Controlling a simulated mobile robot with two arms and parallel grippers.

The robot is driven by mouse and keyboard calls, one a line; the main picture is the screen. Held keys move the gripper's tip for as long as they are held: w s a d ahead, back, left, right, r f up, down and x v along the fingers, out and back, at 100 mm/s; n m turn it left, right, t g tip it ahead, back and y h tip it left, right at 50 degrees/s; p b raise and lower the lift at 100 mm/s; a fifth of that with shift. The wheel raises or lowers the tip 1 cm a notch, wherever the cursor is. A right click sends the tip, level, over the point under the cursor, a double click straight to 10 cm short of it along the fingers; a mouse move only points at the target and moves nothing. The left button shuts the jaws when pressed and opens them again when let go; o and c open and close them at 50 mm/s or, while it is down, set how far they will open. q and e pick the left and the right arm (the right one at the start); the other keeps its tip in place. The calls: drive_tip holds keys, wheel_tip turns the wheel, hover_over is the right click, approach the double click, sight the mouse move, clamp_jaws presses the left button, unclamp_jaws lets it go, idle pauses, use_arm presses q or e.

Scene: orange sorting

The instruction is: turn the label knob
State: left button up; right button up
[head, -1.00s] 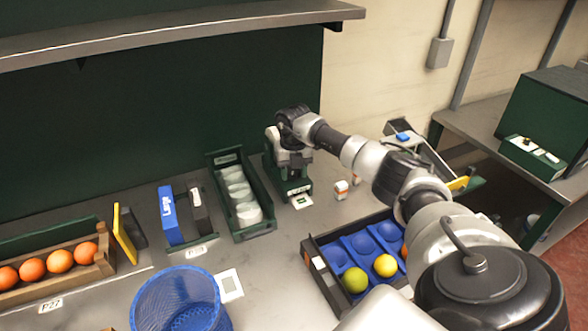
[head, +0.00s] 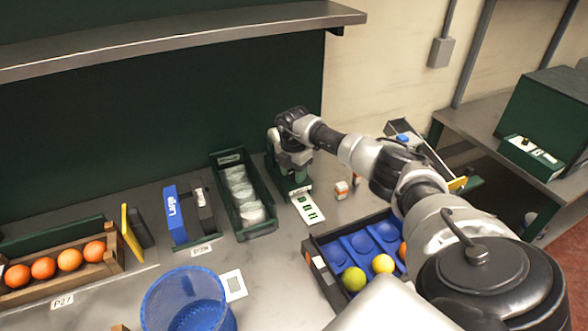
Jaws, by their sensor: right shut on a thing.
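A dark green label machine (head: 301,184) stands at the back of the table against the green panel. A white label strip with green marks (head: 308,208) sticks out of its front onto the table. My right gripper (head: 291,172) is at the top of the machine, pointing down, and is shut on the label knob. The knob itself is hidden by the gripper. My left gripper is not in view.
A green tray of whitish round things (head: 217,164) stands left of the machine. Small orange-and-white items (head: 342,189) stand to its right. A blue-lined crate (head: 315,246) with fruit is in front, a blue basket (head: 150,309) front left, and an orange box (head: 118,260) far left.

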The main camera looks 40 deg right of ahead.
sight(293, 172)
drive_tip(key=shift+w+r+m, duration=0.1)
drive_tip(key=shift+m, duration=0.6)
drive_tip(key=o, duration=0.9)
wheel_tip(293, 172, up, 11)
drive_tip(key=shift+f+b, duration=0.15)
drive_tip(key=shift+b, duration=0.85)
